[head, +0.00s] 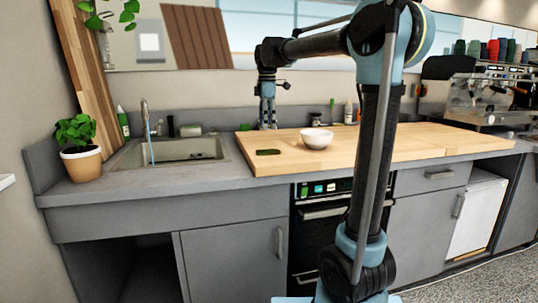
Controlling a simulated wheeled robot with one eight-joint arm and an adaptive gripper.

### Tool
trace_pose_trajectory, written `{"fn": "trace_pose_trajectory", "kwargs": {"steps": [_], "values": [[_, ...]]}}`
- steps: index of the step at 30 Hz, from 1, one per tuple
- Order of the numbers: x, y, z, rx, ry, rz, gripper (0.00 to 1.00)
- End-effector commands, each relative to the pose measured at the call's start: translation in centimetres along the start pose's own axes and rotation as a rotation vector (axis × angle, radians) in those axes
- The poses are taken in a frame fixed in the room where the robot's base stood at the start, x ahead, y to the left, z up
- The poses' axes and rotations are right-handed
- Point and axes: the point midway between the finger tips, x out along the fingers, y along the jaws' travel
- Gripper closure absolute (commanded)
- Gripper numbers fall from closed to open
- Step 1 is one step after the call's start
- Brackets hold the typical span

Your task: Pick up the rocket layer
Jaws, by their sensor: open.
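The rocket layer appears to be the small flat dark green patch (268,152) lying on the light wooden worktop (385,155), near its left front edge. My gripper (268,126) hangs pointing down over the back left of the worktop. It is open, with nothing visible between its fingers. It appears above and behind the green patch in the picture and apart from it. The exact gap between them is hard to judge.
A white bowl (316,138) stands on the worktop to the right of the green patch. Small bottles (348,111) stand behind it. A sink (178,151) with a tap (147,118) and a potted plant (80,150) are at left. A coffee machine (490,90) stands at right. The worktop's right part is clear.

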Motion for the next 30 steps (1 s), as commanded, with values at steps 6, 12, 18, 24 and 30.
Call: {"fn": "trace_pose_trajectory", "kwargs": {"steps": [6,12,18,24,30], "values": [[3.4,0.0,0.1,0.002,0.0,0.0,0.31],[4.7,0.0,0.1,0.002,0.0,0.0,0.31],[6.5,0.2,0.1,0.003,0.0,0.0,0.31],[9.1,0.3,0.1,0.003,0.0,0.0,0.31],[9.9,0.2,0.1,0.003,0.0,0.0,0.31]]}}
